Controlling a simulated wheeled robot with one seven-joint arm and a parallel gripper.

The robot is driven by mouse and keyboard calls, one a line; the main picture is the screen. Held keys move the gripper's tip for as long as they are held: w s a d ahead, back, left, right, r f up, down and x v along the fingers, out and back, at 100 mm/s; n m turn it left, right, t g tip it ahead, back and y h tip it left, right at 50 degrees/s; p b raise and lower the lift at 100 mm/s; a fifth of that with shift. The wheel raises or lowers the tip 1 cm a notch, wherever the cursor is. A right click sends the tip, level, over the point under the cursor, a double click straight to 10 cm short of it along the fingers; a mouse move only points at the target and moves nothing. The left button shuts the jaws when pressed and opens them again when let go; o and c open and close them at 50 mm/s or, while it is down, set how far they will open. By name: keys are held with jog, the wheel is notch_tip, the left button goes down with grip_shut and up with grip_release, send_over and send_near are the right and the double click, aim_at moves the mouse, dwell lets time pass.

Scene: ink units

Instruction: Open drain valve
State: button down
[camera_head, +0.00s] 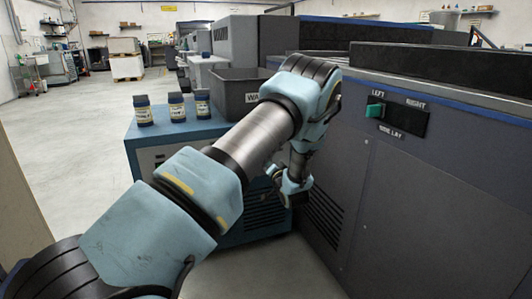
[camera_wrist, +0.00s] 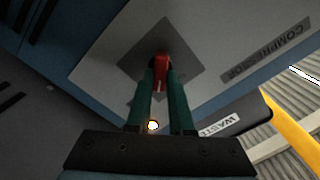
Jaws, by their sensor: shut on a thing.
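In the wrist view, a small red valve handle (camera_wrist: 162,60) sits on a dark grey square plate (camera_wrist: 187,57) on the light front panel of the compressor (camera_wrist: 218,60). My gripper (camera_wrist: 160,80) has its two green fingers on either side of the red handle, closed on it at their tips. In the head view, the compressor is the blue cabinet (camera_head: 140,158) left of my arm. My wrist (camera_head: 293,185) is low in front of it; the valve and fingertips are hidden there.
Several labelled bottles (camera_head: 176,105) and a dark waste bin (camera_head: 238,90) stand on the compressor. A large grey machine with a green left/right switch (camera_head: 375,111) stands close at the right of my arm. The floor (camera_head: 80,150) at the left is clear.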

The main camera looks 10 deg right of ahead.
jog(key=shift+f+m+p, duration=0.15)
jog(key=shift+m+p, duration=2.2)
jog(key=shift+m, duration=1.85)
jog(key=c, duration=0.8)
grip_release()
jog(key=s+d+p, duration=0.1)
jog(key=s+p, duration=0.1)
jog(key=s, duration=0.8)
jog(key=shift+s+d, duration=0.2)
jog(key=shift+s, duration=0.15)
